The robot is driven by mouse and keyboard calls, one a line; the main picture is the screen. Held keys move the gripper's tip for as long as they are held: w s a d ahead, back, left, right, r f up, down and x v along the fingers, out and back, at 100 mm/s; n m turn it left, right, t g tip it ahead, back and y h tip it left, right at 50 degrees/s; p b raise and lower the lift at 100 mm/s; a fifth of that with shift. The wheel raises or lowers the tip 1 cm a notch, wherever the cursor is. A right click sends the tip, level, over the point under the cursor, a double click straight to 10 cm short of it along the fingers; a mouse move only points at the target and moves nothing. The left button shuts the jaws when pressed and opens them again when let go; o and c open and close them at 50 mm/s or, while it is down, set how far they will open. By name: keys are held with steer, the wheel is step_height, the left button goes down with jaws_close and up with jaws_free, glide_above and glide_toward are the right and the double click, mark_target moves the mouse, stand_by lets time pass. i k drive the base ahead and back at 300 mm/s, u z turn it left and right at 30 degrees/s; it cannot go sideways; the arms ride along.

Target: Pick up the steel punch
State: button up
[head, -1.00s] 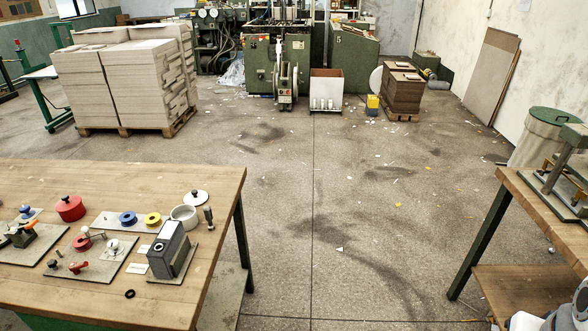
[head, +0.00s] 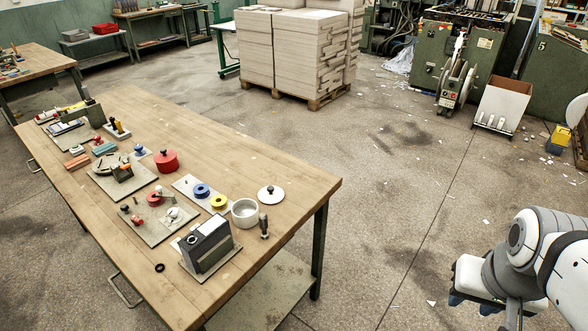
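A small upright steel piece with a narrow shank and wider head, which looks like the steel punch (head: 264,225), stands near the right end of the wooden workbench (head: 285,165). It is just right of a grey pot (head: 245,212) and apart from it. My gripper (head: 471,303) shows at the lower right, over the floor and well away from the bench. It is seen from behind, with two dark tips partly visible; their opening and anything between them cannot be made out.
A dark grey block device (head: 206,245) stands left of the punch. A white lid (head: 271,195), a red pot (head: 166,161) and colored rings lie nearby. The floor between bench and arm is clear. Stacked board on a pallet (head: 300,98) stands behind.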

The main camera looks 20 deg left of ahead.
mark_target(263, 219)
steer(key=u, duration=0.45)
steer(key=i, duration=0.8)
steer(key=u, duration=0.3)
steer(key=k, duration=0.55)
steer(key=z, duration=0.2)
steer(key=k, duration=0.2)
steer(key=u, duration=0.35)
steer(key=i, duration=0.75)
steer(key=z, duration=0.05)
